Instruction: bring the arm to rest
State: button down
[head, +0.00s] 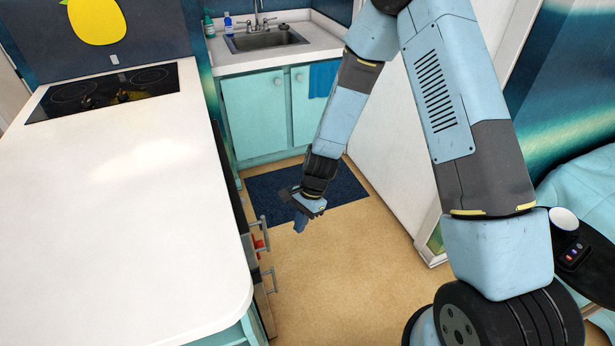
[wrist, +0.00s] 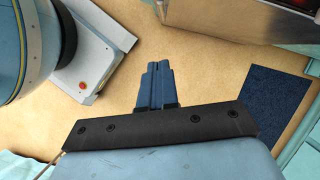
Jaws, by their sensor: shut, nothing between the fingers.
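My arm reaches out from the right side of the head view and bends down over the floor. My gripper (head: 302,222) hangs in the air beside the white counter and points down, near the dark blue mat (head: 270,190). In the wrist view my gripper (wrist: 158,68) shows its two blue fingers pressed together, with nothing between them. Below them in that view is only bare tan floor.
The white counter (head: 120,220) with a black cooktop (head: 100,92) fills the left. A sink (head: 265,38) stands at the back over teal cabinets (head: 256,112). A small round dark table (head: 582,262) is at right. The tan floor (head: 350,270) is open.

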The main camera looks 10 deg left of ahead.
jog(key=w+d+r+n+t, duration=0.1)
jog(key=w+d+r+n, duration=0.1)
jog(key=d+r, duration=0.5)
jog(key=w+d+r+n+t, duration=0.1)
jog(key=d+r+t, duration=0.15)
jog(key=r, duration=0.95)
jog(key=w+d+r+n+t, duration=0.1)
jog(key=w+d+r+n, duration=0.1)
jog(key=d+r, duration=0.5)
jog(key=s+d+r+n+t+h, duration=0.1)
jog(key=s+d+r+t, duration=0.1)
jog(key=s+d+r, duration=0.5)
jog(key=s+d+r+n+t+h, duration=0.1)
jog(key=s+d+r+n+t, duration=0.1)
jog(key=s+d+r, duration=0.5)
jog(key=s+r, duration=0.3)
jog(key=r, duration=0.3)
jog(key=shift+s+d+r+h, duration=0.25)
jog(key=shift+d+r+h, duration=0.05)
jog(key=shift+h, duration=0.1)
jog(key=shift+a+t, duration=0.15)
jog(key=shift+t, duration=0.1)
